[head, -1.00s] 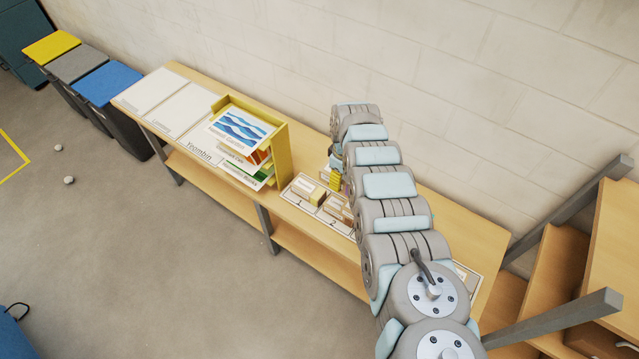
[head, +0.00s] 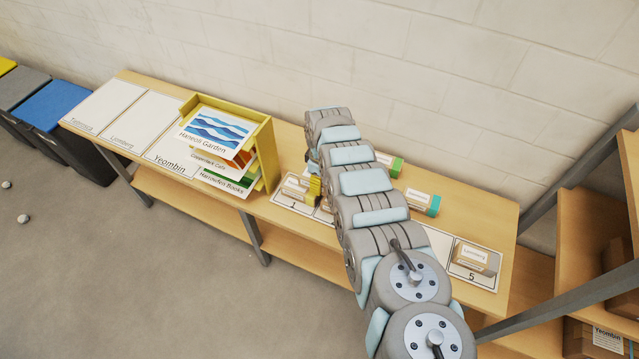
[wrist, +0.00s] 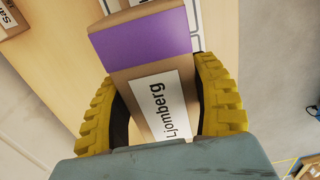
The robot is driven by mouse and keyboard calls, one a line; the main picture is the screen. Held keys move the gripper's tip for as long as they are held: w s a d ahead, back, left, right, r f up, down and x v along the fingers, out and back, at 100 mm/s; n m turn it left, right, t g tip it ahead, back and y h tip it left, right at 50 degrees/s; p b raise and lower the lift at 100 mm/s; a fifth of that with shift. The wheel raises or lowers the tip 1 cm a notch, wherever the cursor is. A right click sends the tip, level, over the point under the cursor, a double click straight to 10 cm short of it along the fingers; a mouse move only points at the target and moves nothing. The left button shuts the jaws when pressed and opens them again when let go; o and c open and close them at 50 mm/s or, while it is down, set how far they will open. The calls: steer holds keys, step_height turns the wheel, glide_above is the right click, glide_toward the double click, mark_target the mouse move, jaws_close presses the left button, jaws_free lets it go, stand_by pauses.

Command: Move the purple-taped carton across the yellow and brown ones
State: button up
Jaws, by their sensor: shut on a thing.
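The purple-taped carton (wrist: 145,48) is brown with a wide purple band and a white "Ljomberg" label. In the wrist view it sits between the two yellow ribbed fingers of my gripper (wrist: 155,76), which is shut on it. In the head view my arm hides most of the gripper and the held carton; a patch of yellow (head: 315,187) shows beside the arm, finger or tape, I cannot tell. A brown carton (head: 296,185) lies at slot 1 of the numbered strip, just left of it. Which cartons carry yellow and brown tape is unclear.
A green-taped carton (head: 393,165) and a teal-taped carton (head: 422,202) stand behind the strip, right of my arm. Another labelled carton (head: 473,258) lies at slot 5. A yellow sign rack (head: 262,150) stands left of the strip. A wall runs behind the bench.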

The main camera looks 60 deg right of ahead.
steer(key=shift+f+b, duration=1.85)
steer(key=shift+b, duration=0.1)
steer(key=shift+f+b, duration=0.3)
steer(key=shift+f, duration=0.1)
steer(key=o, duration=1.3)
steer(key=shift+r, duration=0.15)
steer(key=shift+d+r, duration=0.1)
steer(key=shift+r, duration=5.75)
